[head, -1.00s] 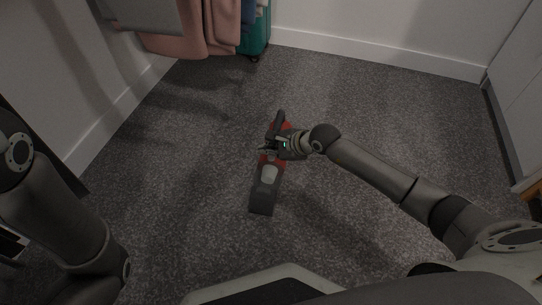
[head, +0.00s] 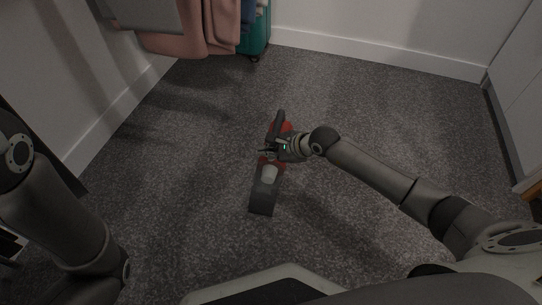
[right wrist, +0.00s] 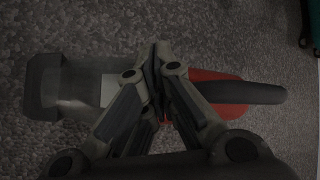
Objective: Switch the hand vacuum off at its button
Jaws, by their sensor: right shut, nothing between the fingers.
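The hand vacuum (head: 263,195) lies on the grey carpet in the middle of the head view. It has a dark nozzle end toward me, a red body and a dark handle (head: 279,119) at the far end. It also shows in the right wrist view (right wrist: 217,86), lying crosswise behind the fingers. My right gripper (head: 264,152) is over the vacuum's red middle part. In the right wrist view its fingertips (right wrist: 160,48) are together with nothing between them. The button is not visible; the gripper covers that part. My left arm is at the left edge, its gripper out of frame.
Hanging clothes (head: 191,28) and a teal suitcase (head: 256,35) are at the top. A white baseboard (head: 375,62) runs along the back wall, and a white cabinet (head: 519,95) stands at the right. The carpet around the vacuum is clear.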

